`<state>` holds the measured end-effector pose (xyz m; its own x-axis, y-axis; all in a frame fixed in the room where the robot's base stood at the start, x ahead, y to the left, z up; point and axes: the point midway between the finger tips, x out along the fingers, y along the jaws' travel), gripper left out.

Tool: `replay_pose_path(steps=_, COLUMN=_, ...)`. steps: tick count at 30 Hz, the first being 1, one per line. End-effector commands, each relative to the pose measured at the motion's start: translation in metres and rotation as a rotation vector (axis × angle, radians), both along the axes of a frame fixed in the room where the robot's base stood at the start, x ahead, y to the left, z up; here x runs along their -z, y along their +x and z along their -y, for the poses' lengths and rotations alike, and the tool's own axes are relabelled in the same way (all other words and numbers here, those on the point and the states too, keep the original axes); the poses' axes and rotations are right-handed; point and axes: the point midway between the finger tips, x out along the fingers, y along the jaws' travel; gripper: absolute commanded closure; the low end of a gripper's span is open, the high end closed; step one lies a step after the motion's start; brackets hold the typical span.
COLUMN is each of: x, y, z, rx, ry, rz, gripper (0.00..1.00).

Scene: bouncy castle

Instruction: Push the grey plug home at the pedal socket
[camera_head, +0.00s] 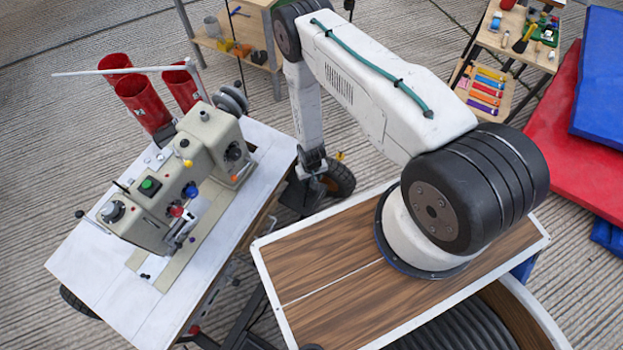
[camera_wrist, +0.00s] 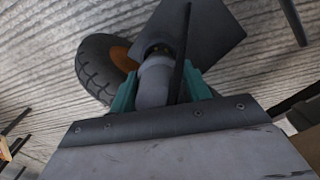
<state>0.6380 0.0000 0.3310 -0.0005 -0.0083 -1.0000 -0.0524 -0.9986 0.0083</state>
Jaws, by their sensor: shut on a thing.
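In the wrist view, my gripper (camera_wrist: 160,90) has its teal fingers closed on both sides of the grey plug (camera_wrist: 154,72), a light grey rounded cylinder. The plug's far end is at the near edge of a dark grey plate-like part (camera_wrist: 208,32), which may be the pedal. A dark opening with a hint of orange shows there, perhaps the socket. I cannot tell how deep the plug sits. A thin dark bar crosses in front of the plate. In the head view, my arm reaches down beside the sewing machine table, and the fingertips and plug are hidden.
A black wheel with an orange hub (camera_wrist: 105,68) is close left of the plug. The sewing machine (camera_head: 175,185) stands on a white table (camera_head: 95,270). A shelf unit (camera_head: 262,25) stands behind; red (camera_head: 570,140) and blue mats (camera_head: 600,75) lie at right.

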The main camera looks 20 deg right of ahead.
Motion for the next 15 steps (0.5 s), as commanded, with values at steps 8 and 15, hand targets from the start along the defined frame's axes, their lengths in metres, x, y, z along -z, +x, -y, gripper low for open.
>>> replay_pose_path(steps=8, x=0.0001, y=0.0, z=0.0, rx=0.0, ry=0.0, rz=0.0, gripper=0.78)
replay_pose_path(steps=15, x=0.0041, y=-0.0005, z=0.0, rx=0.0, ry=0.0, rz=-0.001, gripper=0.78)
